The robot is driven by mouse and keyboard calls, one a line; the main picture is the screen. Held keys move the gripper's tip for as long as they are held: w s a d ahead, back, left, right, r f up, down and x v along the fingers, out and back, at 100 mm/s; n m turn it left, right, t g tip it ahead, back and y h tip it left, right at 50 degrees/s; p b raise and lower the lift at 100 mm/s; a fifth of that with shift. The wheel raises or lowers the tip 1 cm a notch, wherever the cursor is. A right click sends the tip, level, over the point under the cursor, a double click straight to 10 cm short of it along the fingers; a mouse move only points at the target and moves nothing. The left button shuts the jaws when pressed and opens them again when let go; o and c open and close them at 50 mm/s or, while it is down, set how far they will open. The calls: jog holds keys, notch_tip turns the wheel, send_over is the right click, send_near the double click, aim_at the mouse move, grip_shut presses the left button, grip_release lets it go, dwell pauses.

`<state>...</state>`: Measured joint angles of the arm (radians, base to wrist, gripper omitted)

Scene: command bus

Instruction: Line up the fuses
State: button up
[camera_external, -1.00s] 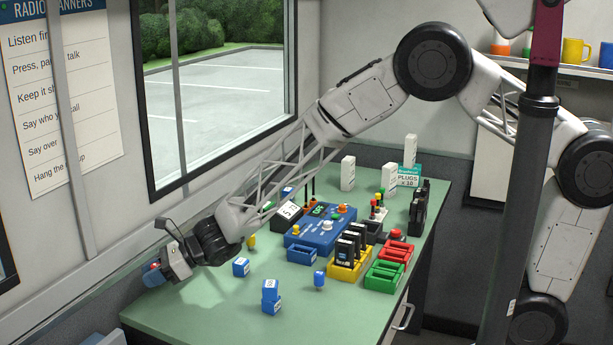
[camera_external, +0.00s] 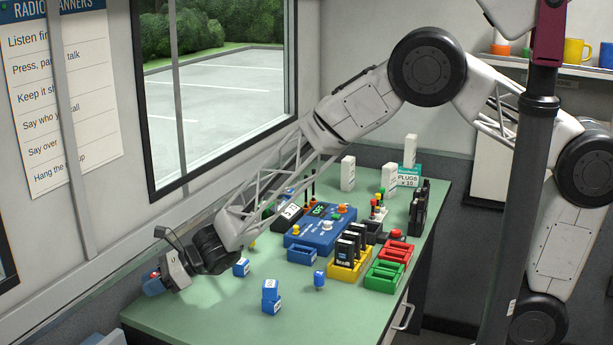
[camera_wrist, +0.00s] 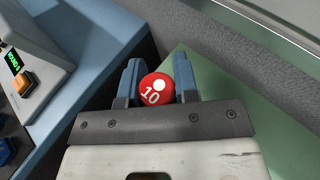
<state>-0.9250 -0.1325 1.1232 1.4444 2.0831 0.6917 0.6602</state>
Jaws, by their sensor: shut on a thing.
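A red round-topped fuse (camera_wrist: 156,90) marked "10" is between the two blue fingers of my gripper (camera_wrist: 157,84) in the wrist view. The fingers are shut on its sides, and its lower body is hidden. In the external view my gripper (camera_external: 153,284) is low over the left front end of the green bench; whether the fuse touches the bench I cannot tell. A blue fuse-like piece (camera_external: 319,280) stands upright on the bench. A yellow piece (camera_external: 252,244) is mostly hidden behind my arm.
Beyond are a blue control box (camera_external: 318,236), a blue tray (camera_external: 301,254), a yellow rack (camera_external: 345,272) with black modules, and green (camera_external: 383,279) and red (camera_external: 396,250) trays.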

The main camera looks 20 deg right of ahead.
aim_at(158, 313)
jog(key=shift+f, duration=2.5)
jog(key=shift+f, duration=0.6)
jog(key=o, duration=1)
jog(key=shift+v, duration=3.9)
